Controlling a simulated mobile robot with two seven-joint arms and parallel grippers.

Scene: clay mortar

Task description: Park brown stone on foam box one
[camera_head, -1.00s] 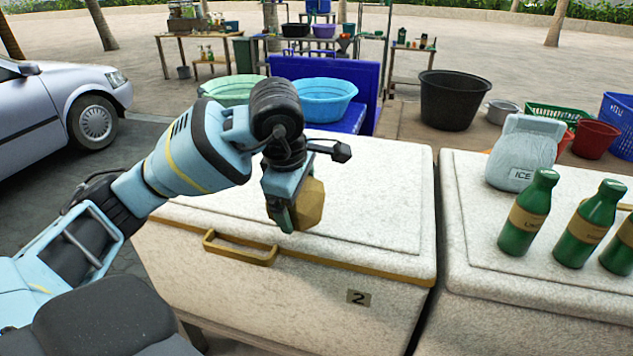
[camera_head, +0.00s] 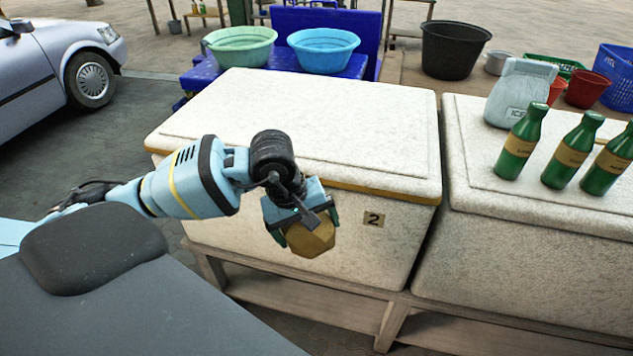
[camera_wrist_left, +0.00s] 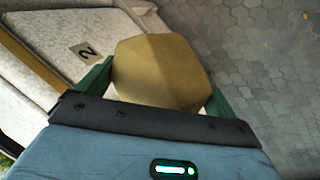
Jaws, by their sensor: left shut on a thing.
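My left gripper (camera_head: 302,226) is shut on the brown stone (camera_head: 314,243), a faceted ochre-brown lump. It holds the stone in the air before the front face of the white foam box marked 2 (camera_head: 300,118), left of its number label and below the lid edge. In the left wrist view the stone (camera_wrist_left: 160,72) sits between the two green fingers, with paving below and the box's label to the left. No box marked 1 can be read in view. My right gripper is not in view.
A second white foam box (camera_head: 540,255) stands at right, its number not visible, with several green bottles (camera_head: 521,143) and an ICE bag (camera_head: 519,93) on its lid. Both rest on a wooden stand (camera_head: 300,300). The lid marked 2 is clear. Basins (camera_head: 324,50) stand behind.

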